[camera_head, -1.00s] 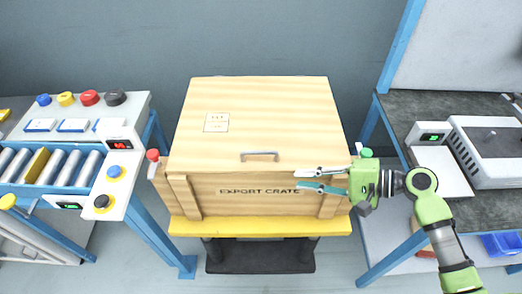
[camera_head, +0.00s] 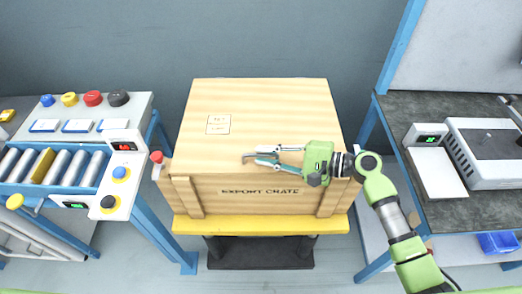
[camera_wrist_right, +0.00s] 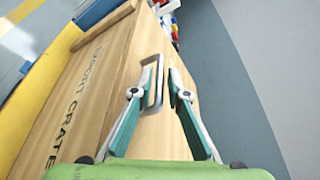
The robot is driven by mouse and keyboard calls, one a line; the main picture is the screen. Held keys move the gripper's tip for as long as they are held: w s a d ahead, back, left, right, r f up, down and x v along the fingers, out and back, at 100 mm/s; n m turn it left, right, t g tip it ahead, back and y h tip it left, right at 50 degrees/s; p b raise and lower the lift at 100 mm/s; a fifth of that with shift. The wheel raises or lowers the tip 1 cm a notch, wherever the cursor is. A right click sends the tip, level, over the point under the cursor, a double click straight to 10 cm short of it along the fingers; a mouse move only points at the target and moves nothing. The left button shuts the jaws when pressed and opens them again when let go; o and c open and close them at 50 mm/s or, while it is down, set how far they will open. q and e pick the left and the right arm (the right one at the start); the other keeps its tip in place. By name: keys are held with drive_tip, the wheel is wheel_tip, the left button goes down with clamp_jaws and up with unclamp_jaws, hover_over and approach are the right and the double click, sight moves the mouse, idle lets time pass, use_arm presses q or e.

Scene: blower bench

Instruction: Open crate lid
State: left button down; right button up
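The wooden export crate (camera_head: 260,195) stands with its lid (camera_head: 262,110) down. A metal handle (camera_wrist_right: 153,72) is on the lid near its front edge; in the head view the gripper partly covers it. My right gripper (camera_head: 262,156) comes in from the right, low at the handle. In the right wrist view the fingers (camera_wrist_right: 161,95) are apart, with the handle bar between their tips, nearer the left finger. I cannot tell whether they touch it. My left gripper is not in view.
The crate rests on a yellow-topped stand (camera_head: 262,226). A control bench with rollers and buttons (camera_head: 100,125) is close on the left. A dark workbench (camera_head: 420,105) with a grey device (camera_head: 485,150) stands on the right. A wall is behind the crate.

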drive_tip(key=shift+x, duration=0.85)
